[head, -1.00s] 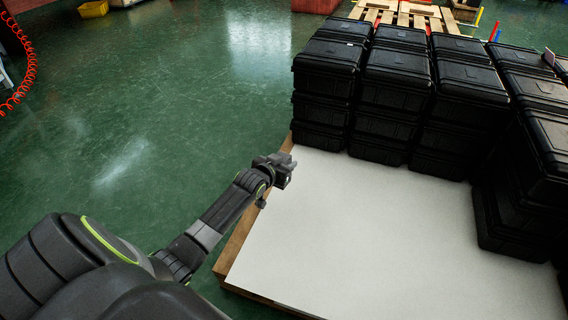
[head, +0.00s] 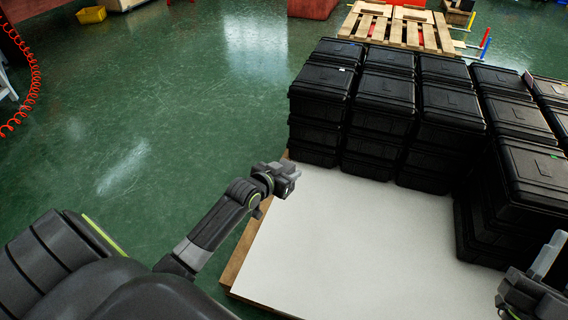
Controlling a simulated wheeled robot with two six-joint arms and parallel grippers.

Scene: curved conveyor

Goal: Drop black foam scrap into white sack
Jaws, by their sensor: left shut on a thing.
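My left gripper (head: 289,178) is above the left edge of the white-topped pallet. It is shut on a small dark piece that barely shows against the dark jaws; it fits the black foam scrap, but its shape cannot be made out. The white sack is not in view. My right gripper (head: 545,262) shows in part at the right edge, over the pallet's right side; light grey finger parts show, but the gap between them cannot be judged.
Stacked black cases (head: 385,100) fill the back and right of a pallet with a white sheet (head: 340,245); its front is bare. A yellow bin (head: 91,14) is at the far left. Green floor on the left is clear.

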